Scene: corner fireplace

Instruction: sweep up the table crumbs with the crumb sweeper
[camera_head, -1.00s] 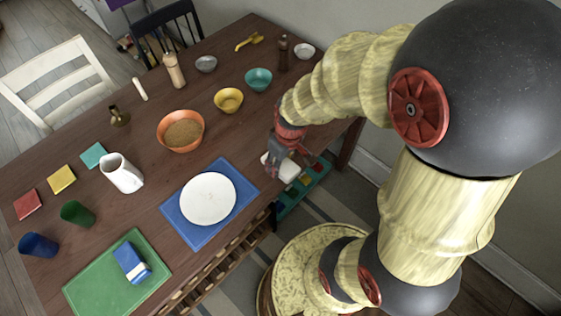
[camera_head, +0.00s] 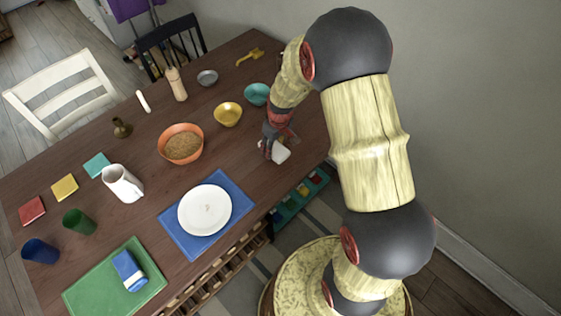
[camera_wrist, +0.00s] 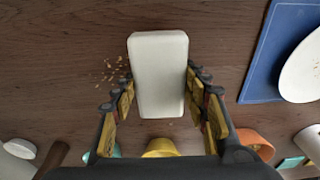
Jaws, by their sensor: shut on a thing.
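My gripper (camera_head: 270,149) is shut on the crumb sweeper, a white block with rounded edges, at the right part of the brown wooden table (camera_head: 225,145). The sweeper (camera_head: 281,153) shows partly past my fingers in the head view. In the wrist view the sweeper (camera_wrist: 158,85) sits upright in the picture between the two padded fingers of my gripper (camera_wrist: 158,76). Tan crumbs (camera_wrist: 112,70) lie on the wood left of it, and a few more lie near its lower end. I cannot tell whether the sweeper touches the table.
A blue placemat (camera_head: 240,193) with a white plate (camera_head: 205,209) lies left of my gripper. Teal (camera_head: 256,94), yellow (camera_head: 228,114) and orange (camera_head: 181,143) bowls stand behind and left. A white pitcher (camera_head: 122,183) stands farther left. Bare wood lies between plate and bowls.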

